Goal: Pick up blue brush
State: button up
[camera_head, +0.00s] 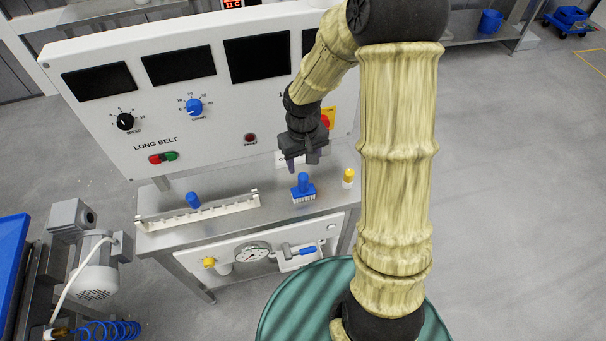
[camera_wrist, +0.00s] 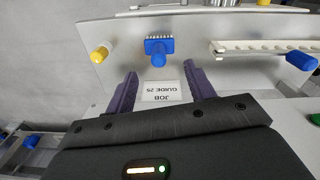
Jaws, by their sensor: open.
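The blue brush (camera_head: 303,188) stands on the steel shelf below the control panel, with white bristles at its base and its blue handle pointing up. It also shows in the wrist view (camera_wrist: 158,50), just beyond the fingertips and roughly centred between them. My gripper (camera_head: 301,165) is above and behind the brush in the head view, apart from it. In the wrist view its two purple fingers (camera_wrist: 160,75) are spread apart with nothing between them.
A yellow-capped item (camera_head: 348,178) stands close right of the brush. A white rail with a blue knob (camera_head: 193,201) lies to the left. The control panel (camera_head: 215,110) rises behind the shelf (camera_head: 262,208). A gauge (camera_head: 252,254) sits below.

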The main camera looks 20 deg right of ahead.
aim_at(301, 175)
jog(key=w+r+p, duration=0.2)
jog(key=w+p, duration=0.1)
jog(key=shift+a+r+p, duration=0.1)
jog(key=shift+r+p, duration=0.25)
jog(key=shift+r, duration=0.05)
notch_tip(301, 175, down, 12)
jog(key=shift+f+p, duration=0.1)
jog(key=shift+p, duration=0.8)
